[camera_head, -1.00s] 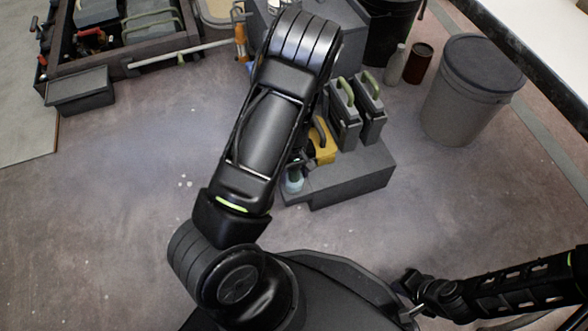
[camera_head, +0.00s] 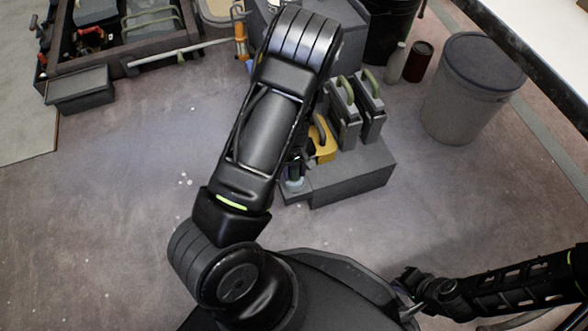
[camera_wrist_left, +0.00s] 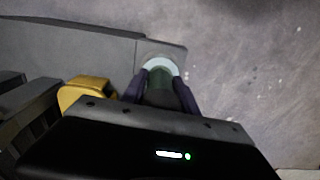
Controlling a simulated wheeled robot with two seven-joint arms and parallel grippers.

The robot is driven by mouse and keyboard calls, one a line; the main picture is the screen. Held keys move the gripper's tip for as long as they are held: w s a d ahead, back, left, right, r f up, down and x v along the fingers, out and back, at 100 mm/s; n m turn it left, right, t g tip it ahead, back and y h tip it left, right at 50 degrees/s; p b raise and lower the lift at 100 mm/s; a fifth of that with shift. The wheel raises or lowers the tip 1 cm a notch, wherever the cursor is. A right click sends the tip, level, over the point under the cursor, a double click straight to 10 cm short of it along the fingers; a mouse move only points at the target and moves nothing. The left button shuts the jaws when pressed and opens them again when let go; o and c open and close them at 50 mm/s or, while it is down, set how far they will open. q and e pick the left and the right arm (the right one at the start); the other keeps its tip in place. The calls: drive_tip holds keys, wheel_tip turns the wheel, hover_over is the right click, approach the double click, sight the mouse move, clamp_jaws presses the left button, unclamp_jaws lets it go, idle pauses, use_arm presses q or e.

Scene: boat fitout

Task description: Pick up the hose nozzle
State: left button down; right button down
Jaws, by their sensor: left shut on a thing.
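The hose nozzle, a dark green piece with a pale ring-shaped end (camera_wrist_left: 160,66), sits at the corner of a low grey step. Its pale blue end (camera_head: 294,185) shows in the head view beside my left arm. My left gripper (camera_wrist_left: 163,92) has one dark finger on each side of the nozzle and is shut on it. In the head view, the arm hides most of this gripper. My right gripper (camera_head: 409,307) is at the lower right, and its finger opening is unclear.
A yellow item (camera_head: 323,143) and two grey handled cases (camera_head: 357,112) stand on the grey step (camera_head: 345,183) close beside the nozzle. A grey lidded bin (camera_head: 468,95) stands at right.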

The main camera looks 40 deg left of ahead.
use_arm(q)
wheel_tip(320, 180, up, 10)
drive_tip(key=p, duration=0.5)
drive_tip(key=shift+f, duration=0.25)
drive_tip(key=shift+r, duration=0.3)
